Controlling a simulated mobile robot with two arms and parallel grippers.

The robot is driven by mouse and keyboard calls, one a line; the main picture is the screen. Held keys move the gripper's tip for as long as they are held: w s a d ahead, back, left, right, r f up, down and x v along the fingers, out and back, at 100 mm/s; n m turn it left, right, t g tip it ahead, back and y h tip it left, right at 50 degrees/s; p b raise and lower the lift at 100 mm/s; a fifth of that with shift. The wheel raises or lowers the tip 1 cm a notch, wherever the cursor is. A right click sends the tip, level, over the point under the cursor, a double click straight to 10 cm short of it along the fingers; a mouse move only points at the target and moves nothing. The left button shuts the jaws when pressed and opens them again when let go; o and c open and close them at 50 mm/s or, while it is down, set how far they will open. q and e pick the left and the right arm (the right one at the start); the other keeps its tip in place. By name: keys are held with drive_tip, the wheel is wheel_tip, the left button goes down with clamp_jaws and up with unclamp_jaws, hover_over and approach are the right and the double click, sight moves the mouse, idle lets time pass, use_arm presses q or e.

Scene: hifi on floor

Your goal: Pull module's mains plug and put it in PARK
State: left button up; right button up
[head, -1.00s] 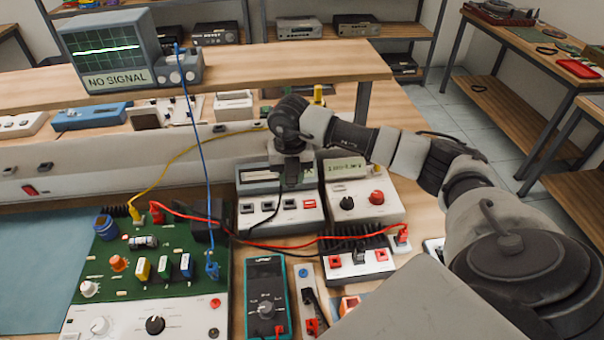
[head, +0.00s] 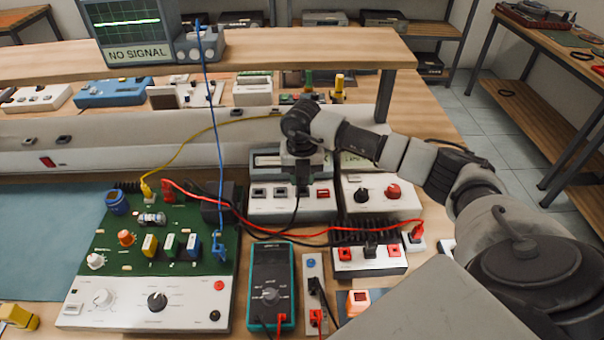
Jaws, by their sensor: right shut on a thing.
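My right gripper (head: 302,172) reaches in from the right and is shut on a black plug (head: 303,187). It holds the plug in front of the grey-and-white instrument (head: 266,205), and a black cord (head: 293,218) hangs from it. Whether the plug touches the instrument cannot be told. The module appears to be the green circuit board (head: 110,262) with a white control panel (head: 195,310), at the left front. I cannot read a PARK label anywhere. My left gripper is not in view.
A red lead (head: 300,235) crosses right of the board; blue (head: 215,115) and yellow (head: 185,145) leads rise from it. A teal multimeter (head: 272,280), socket strip (head: 314,290) and finned unit (head: 370,262) crowd the front. Grey trunking (head: 100,145) runs behind. The blue mat (head: 45,235) has free room.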

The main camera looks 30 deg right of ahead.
idle(0.8)
drive_tip(key=shift+f+b, duration=0.65)
drive_tip(key=shift+f, duration=0.35)
idle(0.7)
idle(0.3)
drive_tip(key=o, duration=1)
drive_tip(key=shift+c, duration=0.2)
wheel_tip(320, 180, up, 11)
drive_tip(key=shift+f+b, duration=0.15)
drive_tip(key=shift+b, duration=0.55)
wheel_tip(320, 180, up, 5)
drive_tip(key=p, duration=0.3)
drive_tip(key=shift+p, duration=0.35)
drive_tip(key=shift+s, duration=0.1)
